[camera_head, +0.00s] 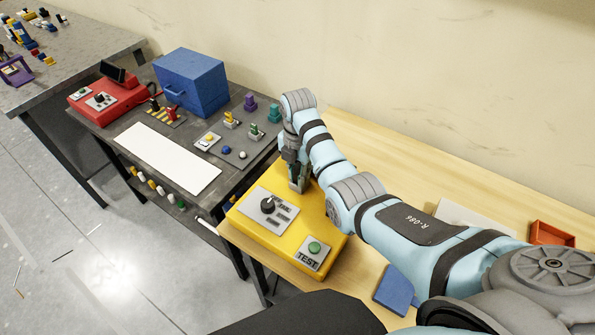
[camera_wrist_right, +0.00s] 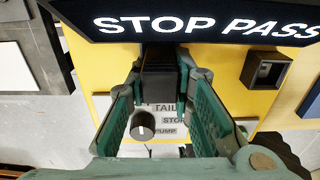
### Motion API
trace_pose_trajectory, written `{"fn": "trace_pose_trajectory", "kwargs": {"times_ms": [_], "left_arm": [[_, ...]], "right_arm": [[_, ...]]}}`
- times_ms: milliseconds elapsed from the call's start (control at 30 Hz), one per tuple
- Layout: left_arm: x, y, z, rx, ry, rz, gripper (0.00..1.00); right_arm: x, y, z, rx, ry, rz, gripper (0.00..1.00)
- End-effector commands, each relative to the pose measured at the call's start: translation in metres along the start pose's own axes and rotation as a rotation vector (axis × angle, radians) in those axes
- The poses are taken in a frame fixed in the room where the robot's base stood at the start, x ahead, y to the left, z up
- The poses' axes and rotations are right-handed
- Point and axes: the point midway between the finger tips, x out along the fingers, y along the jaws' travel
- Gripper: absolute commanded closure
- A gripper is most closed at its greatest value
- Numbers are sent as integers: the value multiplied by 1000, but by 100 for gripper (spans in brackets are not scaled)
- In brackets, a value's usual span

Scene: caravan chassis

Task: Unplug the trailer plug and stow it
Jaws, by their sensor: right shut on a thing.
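The yellow tester box (camera_head: 247,228) sits on the wooden bench, with a black knob (camera_head: 267,205) and a green TEST button (camera_head: 314,248). My right gripper (camera_head: 298,180) reaches down to its far edge. In the right wrist view my right gripper (camera_wrist_right: 160,95) is shut on a black block-like plug (camera_wrist_right: 160,78). Whether the plug is still seated in a socket is hidden. A dark display (camera_wrist_right: 200,24) reading "STOP PASS" lies just beyond it. A grey square holder with a dark opening (camera_wrist_right: 267,70) is on the yellow box to the right. My left gripper is not in view.
A dark table at left carries a blue case (camera_head: 190,82), a red box (camera_head: 108,100), a white sheet (camera_head: 168,157) and several small connectors. An orange tray (camera_head: 552,233) and a blue flat piece (camera_head: 396,290) are at right.

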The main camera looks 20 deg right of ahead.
Motion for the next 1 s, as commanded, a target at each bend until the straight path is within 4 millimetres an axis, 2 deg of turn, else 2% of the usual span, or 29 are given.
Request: {"fn": "trace_pose_trajectory", "kwargs": {"times_ms": [400,433,567,867,1000], "left_arm": [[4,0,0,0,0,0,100],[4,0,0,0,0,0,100],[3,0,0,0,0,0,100],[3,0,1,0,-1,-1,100],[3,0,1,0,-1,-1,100]], "right_arm": [[11,0,0,0,0,0,100],[11,0,0,0,0,0,77],[11,0,0,0,0,0,57],[9,0,0,0,-1,1,56],[-9,1,1,0,-3,4,56]]}}
